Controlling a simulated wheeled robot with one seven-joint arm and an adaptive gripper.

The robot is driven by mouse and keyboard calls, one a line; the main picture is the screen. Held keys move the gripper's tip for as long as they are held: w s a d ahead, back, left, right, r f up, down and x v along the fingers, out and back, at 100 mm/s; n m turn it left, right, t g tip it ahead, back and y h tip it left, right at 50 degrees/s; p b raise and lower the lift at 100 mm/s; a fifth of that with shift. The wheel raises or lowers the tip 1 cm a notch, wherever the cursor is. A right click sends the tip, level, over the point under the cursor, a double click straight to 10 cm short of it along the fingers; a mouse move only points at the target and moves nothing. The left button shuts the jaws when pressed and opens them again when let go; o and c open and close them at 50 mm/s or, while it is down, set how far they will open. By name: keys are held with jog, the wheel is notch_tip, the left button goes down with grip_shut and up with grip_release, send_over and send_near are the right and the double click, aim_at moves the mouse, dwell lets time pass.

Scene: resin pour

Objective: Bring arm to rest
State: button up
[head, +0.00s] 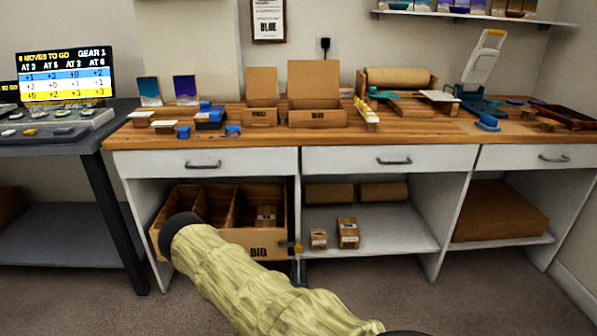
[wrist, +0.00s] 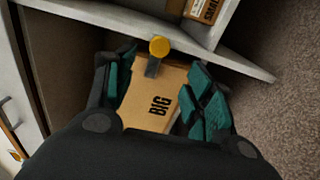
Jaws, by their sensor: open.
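My gripper (wrist: 160,64) is open in the wrist view, its teal-padded fingers apart with nothing held between them. The front of a cardboard-brown box marked BIG (wrist: 157,105) shows between and beyond the fingers; I cannot tell whether they touch it. A yellow knob on a dark stem (wrist: 159,47) stands near the fingertips. In the head view my arm, in a pale yellow sleeve, reaches down toward the lower shelves and hides most of my gripper. The divided BIG box (head: 222,238) sits in the left bay, with the yellow knob (head: 298,248) by its right end.
The wooden bench top (head: 262,132) carries small boxes, trays and a roll. White drawers (head: 203,161) are shut above the open bays. Small cartons (head: 347,233) stand on the middle shelf (head: 385,238). A dark table with a screen (head: 66,76) is at left. Carpet in front is clear.

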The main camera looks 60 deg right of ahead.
dwell(0.6)
jog(key=s+a+f+m+g+y, duration=0.3)
jog(key=a+f+y, duration=0.15)
jog(key=a, duration=0.65)
jog(key=s+a+f+m+g+y, duration=0.25)
jog(key=a+f+y, duration=0.2)
jog(key=a, duration=0.75)
jog(key=s+a+r+m+g+y, duration=0.1)
jog(key=s+a+r+g+y, duration=0.1)
jog(key=s+a, duration=0.45)
jog(key=s+a+r+g+y, duration=0.1)
jog(key=s+a+y, duration=0.15)
jog(key=a, duration=0.75)
jog(key=s+a+r+m+g+y, duration=0.1)
jog(key=s+a+r+g, duration=0.1)
jog(key=s+a, duration=0.45)
notch_tip(320, 180, up, 27)
jog(key=w+a+p, duration=0.1)
jog(key=p, duration=2.6)
jog(key=shift+a+p, duration=0.2)
jog(key=shift+p, duration=0.1)
jog(key=shift+r, duration=0.1)
